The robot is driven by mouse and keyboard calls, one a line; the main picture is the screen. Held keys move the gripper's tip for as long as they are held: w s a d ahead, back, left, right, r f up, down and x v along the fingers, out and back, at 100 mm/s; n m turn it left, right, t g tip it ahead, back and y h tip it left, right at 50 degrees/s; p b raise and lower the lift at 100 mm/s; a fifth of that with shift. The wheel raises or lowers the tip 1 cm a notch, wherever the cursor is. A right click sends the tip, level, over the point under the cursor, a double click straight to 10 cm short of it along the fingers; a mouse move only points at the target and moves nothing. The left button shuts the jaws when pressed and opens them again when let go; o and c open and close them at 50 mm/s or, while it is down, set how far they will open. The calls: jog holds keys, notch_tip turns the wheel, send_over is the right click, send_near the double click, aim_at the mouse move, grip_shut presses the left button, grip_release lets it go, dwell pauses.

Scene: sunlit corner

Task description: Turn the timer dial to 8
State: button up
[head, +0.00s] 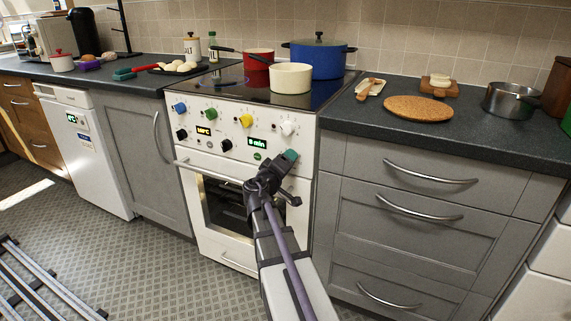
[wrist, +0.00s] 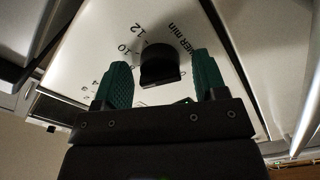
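The timer dial (wrist: 160,66) is a black round knob on the white oven panel, seen close in the wrist view. Printed numbers such as 12, 10 and 4 and the words "timer min" surround it. My gripper (wrist: 162,80) has its two green fingers apart, one on each side of the dial, with visible gaps. In the head view my gripper (head: 290,155) is at the panel's right end and hides the dial. The green timer display (head: 257,142) seems to read "8 min", but its digit is small. I cannot make out the dial's pointer.
The white oven (head: 215,180) also carries a green knob (head: 211,114), a yellow knob (head: 246,120), a white knob (head: 287,128) just above my gripper, and a green button (head: 257,156). Pots, including a cream pot (head: 290,78), stand on the hob above.

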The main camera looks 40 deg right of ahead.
jog(key=shift+a, duration=0.1)
jog(key=v, duration=1)
jog(key=shift+a, duration=0.3)
jog(key=shift+s, duration=0.15)
